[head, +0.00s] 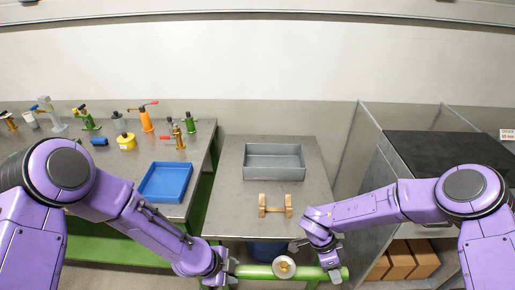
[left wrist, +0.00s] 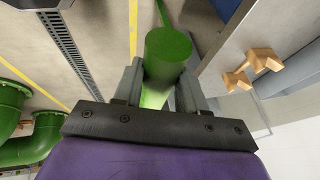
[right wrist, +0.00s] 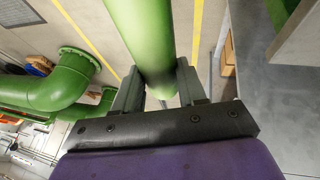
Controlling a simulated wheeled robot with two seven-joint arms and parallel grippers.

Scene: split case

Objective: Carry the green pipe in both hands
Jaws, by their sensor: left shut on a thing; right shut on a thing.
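The green pipe (head: 256,271) lies level across the bottom of the head view, in front of the middle table's near edge. My left gripper (head: 224,272) is shut on the pipe near its left end. My right gripper (head: 335,268) is shut on it near its right end. In the left wrist view the pipe (left wrist: 168,48) passes between the fingers of the left gripper (left wrist: 160,88). In the right wrist view the pipe (right wrist: 140,35) sits between the fingers of the right gripper (right wrist: 158,92). The finger contacts are partly hidden.
A wooden rest with two posts (head: 275,211) and a grey bin (head: 274,174) stand on the middle table (head: 225,190). The left bench holds a blue tray (head: 165,196) and several valves. A cabinet (head: 435,150) stands right. A round tan part (head: 284,266) shows at the pipe's middle.

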